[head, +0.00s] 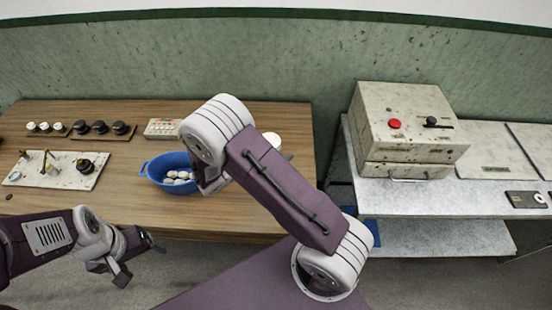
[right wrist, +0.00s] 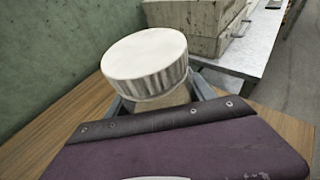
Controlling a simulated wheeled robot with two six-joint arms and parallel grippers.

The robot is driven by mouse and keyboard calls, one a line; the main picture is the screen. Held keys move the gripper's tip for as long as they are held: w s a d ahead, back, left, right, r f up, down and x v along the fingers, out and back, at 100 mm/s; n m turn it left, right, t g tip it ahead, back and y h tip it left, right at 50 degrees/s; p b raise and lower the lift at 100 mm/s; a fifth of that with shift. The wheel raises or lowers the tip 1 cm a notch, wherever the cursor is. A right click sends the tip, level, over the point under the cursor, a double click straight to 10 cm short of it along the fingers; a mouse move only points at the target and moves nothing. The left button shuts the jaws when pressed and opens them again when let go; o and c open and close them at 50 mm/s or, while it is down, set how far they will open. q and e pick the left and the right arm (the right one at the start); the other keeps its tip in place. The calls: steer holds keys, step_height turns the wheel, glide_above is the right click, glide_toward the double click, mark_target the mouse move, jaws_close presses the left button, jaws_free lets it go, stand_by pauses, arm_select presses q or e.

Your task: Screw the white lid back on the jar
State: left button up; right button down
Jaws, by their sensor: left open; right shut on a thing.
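In the right wrist view the white lid (right wrist: 146,62), round with a ribbed side, sits on top of a tan jar (right wrist: 168,98). I cannot tell how tightly the lid is seated. My right gripper (right wrist: 160,100) is shut with its grey fingers on either side of the jar, just below the lid. In the head view the white lid (head: 273,139) shows at the table's right part; my right arm hides most of the jar and gripper. My left gripper (head: 138,262) is open and empty, low in front of the table's front edge, apart from the jar.
A blue basin (head: 150,172) with several white cocoons stands left of my right arm. Behind it are a small control box (head: 163,128) and rows of knobs. A bench with a metal machine (head: 410,130) stands to the right, across a gap.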

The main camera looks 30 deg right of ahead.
steer(key=shift+w, duration=0.1)
step_height(320, 180, down, 4)
steer(key=shift+f, duration=0.1)
stand_by(0.4)
steer(key=shift+f, duration=0.2)
steer(key=shift+c, duration=1.8)
jaws_free()
steer(key=shift+r, duration=0.2)
